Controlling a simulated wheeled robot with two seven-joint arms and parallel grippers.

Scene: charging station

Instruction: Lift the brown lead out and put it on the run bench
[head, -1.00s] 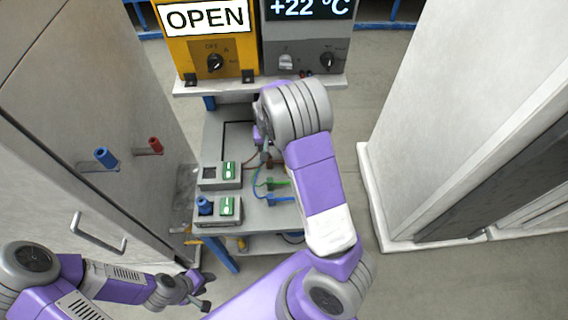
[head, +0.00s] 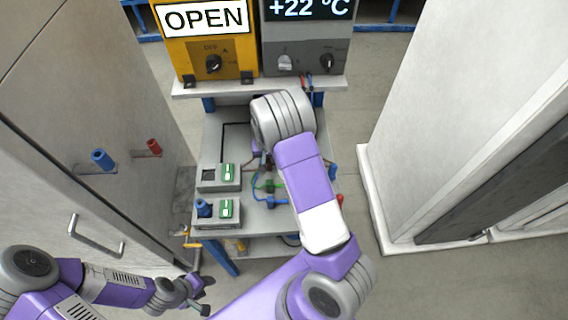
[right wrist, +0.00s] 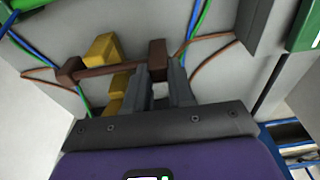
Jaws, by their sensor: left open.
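In the right wrist view, a brown lead (right wrist: 158,57) has a block-shaped plug at the fingertips of my right gripper (right wrist: 162,80). Its fingers stand on either side of this plug; whether they press on it I cannot tell. In the head view my right arm hides the right gripper and most of the lead. My left gripper (head: 204,293) is open and empty, low at the left, away from the bench. The grey bench (head: 230,128) stands in the middle; no label names it the run bench.
Two boxes with green switches (head: 227,172) stand on the bench's left. Blue and green leads (head: 274,203) lie near its front. A yellow OPEN unit (head: 207,45) and a grey +22 °C unit (head: 305,45) stand behind. Tall cabinets (head: 65,150) flank both sides.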

